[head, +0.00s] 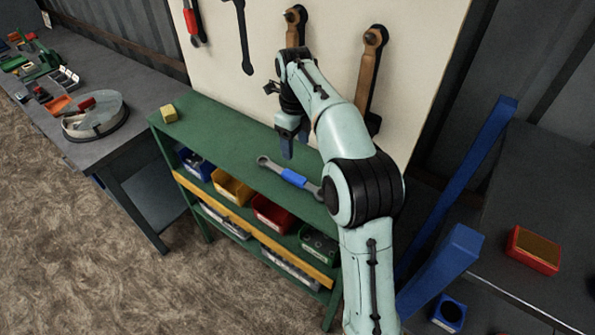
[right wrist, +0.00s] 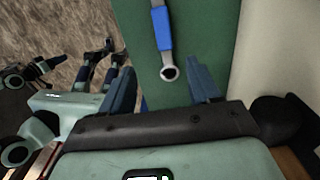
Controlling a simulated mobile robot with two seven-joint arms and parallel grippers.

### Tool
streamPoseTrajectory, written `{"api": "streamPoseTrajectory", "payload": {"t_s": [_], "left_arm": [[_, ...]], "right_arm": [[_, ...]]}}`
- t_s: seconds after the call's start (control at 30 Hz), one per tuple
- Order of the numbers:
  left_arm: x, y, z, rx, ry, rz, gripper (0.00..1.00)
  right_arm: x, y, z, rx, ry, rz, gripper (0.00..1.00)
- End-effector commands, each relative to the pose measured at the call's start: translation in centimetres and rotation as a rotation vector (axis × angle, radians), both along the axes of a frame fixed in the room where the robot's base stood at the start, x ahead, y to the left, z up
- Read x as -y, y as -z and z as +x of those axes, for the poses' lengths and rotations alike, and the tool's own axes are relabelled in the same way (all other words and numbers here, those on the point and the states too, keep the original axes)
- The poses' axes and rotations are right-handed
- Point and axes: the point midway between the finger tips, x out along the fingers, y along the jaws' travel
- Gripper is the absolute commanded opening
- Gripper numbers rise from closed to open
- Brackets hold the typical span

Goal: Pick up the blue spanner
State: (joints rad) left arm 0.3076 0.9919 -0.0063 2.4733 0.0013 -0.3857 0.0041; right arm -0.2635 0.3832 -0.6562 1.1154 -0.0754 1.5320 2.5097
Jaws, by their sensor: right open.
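The blue spanner (head: 293,177) is a grey metal spanner with a blue grip, lying flat on the green shelf top (head: 235,139). One end lies close to my right forearm in the head view. My right gripper (head: 290,148) points down above the shelf, behind the spanner, and is apart from it. In the right wrist view the two fingers of the gripper (right wrist: 162,80) are open and empty. The spanner (right wrist: 162,30) shows beyond them there, its ring end between the fingertips in the picture. My left gripper cannot be made out.
A yellow block (head: 169,114) sits at the shelf's left end. Coloured bins, including a red one (head: 272,213), fill the tier below. Behind, a pale board (head: 335,20) holds hanging tools, including a brown-handled one (head: 368,75). A blue post (head: 440,270) stands at the right.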

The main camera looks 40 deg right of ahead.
Motion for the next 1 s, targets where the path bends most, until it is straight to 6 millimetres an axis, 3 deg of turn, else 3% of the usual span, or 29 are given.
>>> {"api": "streamPoseTrajectory", "payload": {"t_s": [0.33, 1.0], "left_arm": [[0.0, 0.1, -0.1, -0.001, 0.0, 0.0, 0.61], [0.0, -0.1, 0.1, 0.002, 0.001, -0.001, 0.61]], "right_arm": [[0.1, 6.2, 0.0, -0.004, 0.0, 0.001, 0.62], [0.7, 12.9, 0.4, -0.001, -0.002, 0.001, 0.62]]}}
